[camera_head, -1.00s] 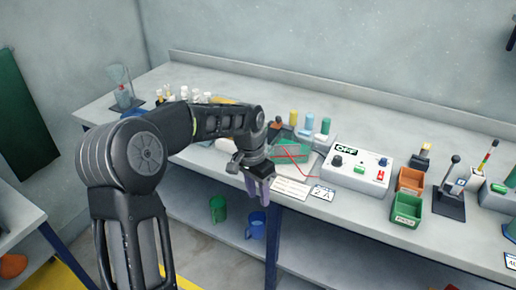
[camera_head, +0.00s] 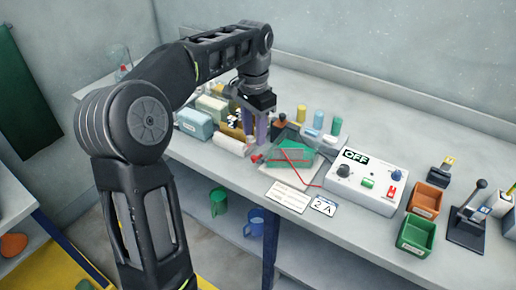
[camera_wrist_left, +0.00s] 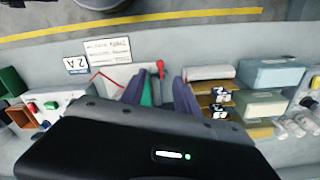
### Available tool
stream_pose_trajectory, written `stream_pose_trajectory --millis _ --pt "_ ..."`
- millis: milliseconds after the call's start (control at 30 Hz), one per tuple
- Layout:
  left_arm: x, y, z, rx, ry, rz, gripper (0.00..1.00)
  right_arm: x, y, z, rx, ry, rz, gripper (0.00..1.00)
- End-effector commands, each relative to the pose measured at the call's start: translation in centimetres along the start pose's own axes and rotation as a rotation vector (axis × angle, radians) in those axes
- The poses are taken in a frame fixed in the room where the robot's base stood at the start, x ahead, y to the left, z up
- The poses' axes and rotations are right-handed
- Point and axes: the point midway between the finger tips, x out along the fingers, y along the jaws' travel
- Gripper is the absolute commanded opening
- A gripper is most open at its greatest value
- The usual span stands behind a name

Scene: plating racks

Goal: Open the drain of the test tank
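The test tank (camera_head: 287,152) looks like a low clear box with green in it and red leads around it, on the bench in the head view. A small red part (camera_head: 257,158) sits at its left front corner, perhaps the drain tap; it also shows in the wrist view (camera_wrist_left: 160,67). My left gripper (camera_head: 255,138) points down just left of the tank, close behind the red part. In the wrist view its purple fingers (camera_wrist_left: 159,90) stand apart, with nothing clearly held and green showing between them. My right gripper is out of view.
A control box (camera_head: 366,182) marked OFF stands right of the tank, with orange (camera_head: 425,200) and green (camera_head: 415,234) bins beyond. A white roll (camera_head: 229,143) and pale blue box (camera_head: 195,123) lie left. A 2A card (camera_head: 323,206) lies at the front.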

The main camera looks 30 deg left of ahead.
Motion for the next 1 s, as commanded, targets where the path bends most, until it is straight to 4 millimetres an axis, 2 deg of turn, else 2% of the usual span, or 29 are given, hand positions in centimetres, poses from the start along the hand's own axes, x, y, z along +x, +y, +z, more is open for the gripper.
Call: stream_pose_trajectory --millis 267,433,700,833,1000 --pt "0.8 0.0 0.0 0.000 -0.002 0.001 0.37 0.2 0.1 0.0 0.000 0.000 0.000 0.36" --pt "3.0 0.0 0.1 0.000 -0.004 0.002 0.37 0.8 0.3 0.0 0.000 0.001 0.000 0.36" --pt "6.8 0.0 0.1 -0.001 -0.003 0.001 0.37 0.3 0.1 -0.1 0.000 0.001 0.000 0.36" --pt "7.7 0.0 0.0 0.000 -0.001 0.001 0.37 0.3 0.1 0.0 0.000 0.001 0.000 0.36" --pt "7.9 0.0 0.0 0.000 0.000 0.000 0.37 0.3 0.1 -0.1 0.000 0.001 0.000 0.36"
